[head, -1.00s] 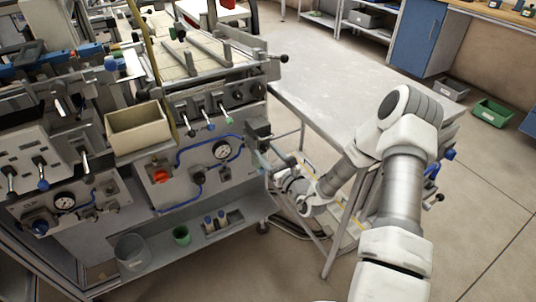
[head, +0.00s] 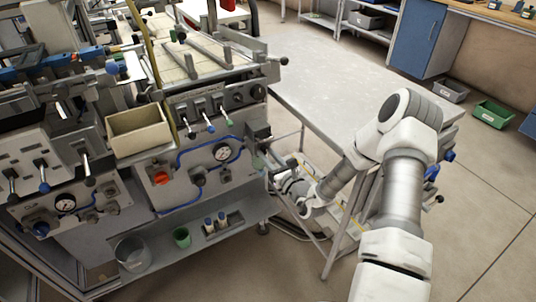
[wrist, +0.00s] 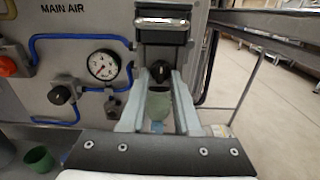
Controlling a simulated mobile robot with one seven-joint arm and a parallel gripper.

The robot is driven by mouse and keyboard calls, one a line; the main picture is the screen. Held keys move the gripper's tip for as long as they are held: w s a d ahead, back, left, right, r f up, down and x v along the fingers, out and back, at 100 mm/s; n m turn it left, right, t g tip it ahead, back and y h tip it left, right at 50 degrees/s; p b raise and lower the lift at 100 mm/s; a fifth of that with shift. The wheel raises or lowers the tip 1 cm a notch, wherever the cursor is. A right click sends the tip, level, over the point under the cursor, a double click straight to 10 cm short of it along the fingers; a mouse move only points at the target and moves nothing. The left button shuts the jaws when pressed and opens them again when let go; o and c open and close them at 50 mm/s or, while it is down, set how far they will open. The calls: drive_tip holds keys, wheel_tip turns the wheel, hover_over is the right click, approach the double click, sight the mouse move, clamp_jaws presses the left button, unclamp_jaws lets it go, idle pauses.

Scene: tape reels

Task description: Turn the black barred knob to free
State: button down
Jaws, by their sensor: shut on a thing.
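The black barred knob (wrist: 160,72) is in the wrist view, between the tips of my two grey fingers, under a dark-topped block (wrist: 162,24) on the panel's right end. My gripper (wrist: 159,78) is shut on the knob from the front, one finger on each side. A pale green translucent bowl (wrist: 159,103) hangs below the knob, between the fingers. In the head view my gripper (head: 262,162) is at the cabinet's right edge, just below the block (head: 258,133); the knob itself is hidden there. I cannot read any marking around the knob.
A gauge (wrist: 103,65), another black knob (wrist: 61,94), blue tubing and an orange knob (wrist: 8,66) sit left of my gripper. A grey table (head: 325,95) stands close on the right, its legs beside my arm. A lower shelf (head: 250,206) lies below.

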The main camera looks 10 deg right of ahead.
drive_tip(key=m+p, duration=0.3)
drive_tip(key=shift+s+a+r+m, duration=0.1)
drive_tip(key=shift+r+m, duration=0.1)
drive_tip(key=shift+m, duration=0.1)
drive_tip(key=m+p, duration=0.4)
drive_tip(key=m, duration=0.1)
drive_tip(key=shift+p, duration=0.35)
drive_tip(key=m+p, duration=0.2)
drive_tip(key=m, duration=0.2)
drive_tip(key=shift+a+m, duration=0.15)
drive_tip(key=shift+m, duration=0.25)
drive_tip(key=shift+m+p, duration=0.85)
drive_tip(key=shift+m, duration=1.05)
drive_tip(key=c, duration=0.6)
unclamp_jaws()
drive_tip(key=shift+r, duration=0.1)
drive_tip(key=shift+s, duration=0.15)
